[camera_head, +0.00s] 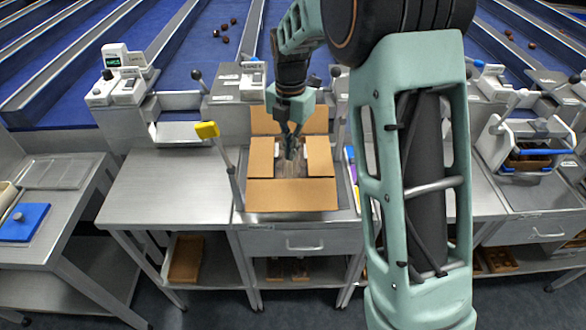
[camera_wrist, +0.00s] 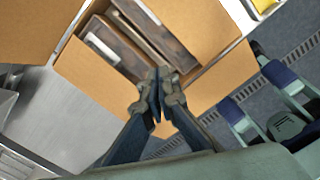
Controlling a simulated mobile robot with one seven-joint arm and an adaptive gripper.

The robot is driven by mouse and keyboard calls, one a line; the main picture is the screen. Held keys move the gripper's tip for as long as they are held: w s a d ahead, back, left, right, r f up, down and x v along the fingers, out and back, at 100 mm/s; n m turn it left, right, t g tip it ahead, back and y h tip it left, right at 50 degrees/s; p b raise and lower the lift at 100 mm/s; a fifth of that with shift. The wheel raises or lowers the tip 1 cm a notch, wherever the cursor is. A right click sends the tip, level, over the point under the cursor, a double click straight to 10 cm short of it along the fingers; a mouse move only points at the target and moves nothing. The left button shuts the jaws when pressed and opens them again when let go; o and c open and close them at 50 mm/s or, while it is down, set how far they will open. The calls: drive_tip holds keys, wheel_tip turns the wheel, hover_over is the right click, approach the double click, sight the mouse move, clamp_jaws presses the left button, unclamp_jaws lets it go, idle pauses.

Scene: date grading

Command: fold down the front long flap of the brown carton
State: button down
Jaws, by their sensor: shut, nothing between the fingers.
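The brown carton stands open on the steel bench. Its front long flap (camera_head: 292,196) lies spread outward toward me in the head view. The left short flap (camera_head: 260,158), right short flap (camera_head: 319,156) and back flap (camera_head: 305,120) also show, with the back flap standing out behind the opening. My gripper (camera_head: 290,152) is over the carton's opening, pointing down, shut and empty. In the wrist view my gripper's fingertips (camera_wrist: 162,82) meet above the carton's edge, in front of dark packs (camera_wrist: 130,45) inside. Whether the fingers touch a flap cannot be told.
A drawer (camera_head: 304,242) is below.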

drive_tip(key=shift+f+b, duration=1.35)
drive_tip(key=shift+f, duration=0.85)
wheel_tip(320, 180, up, 11)
drive_tip(key=p, duration=0.8)
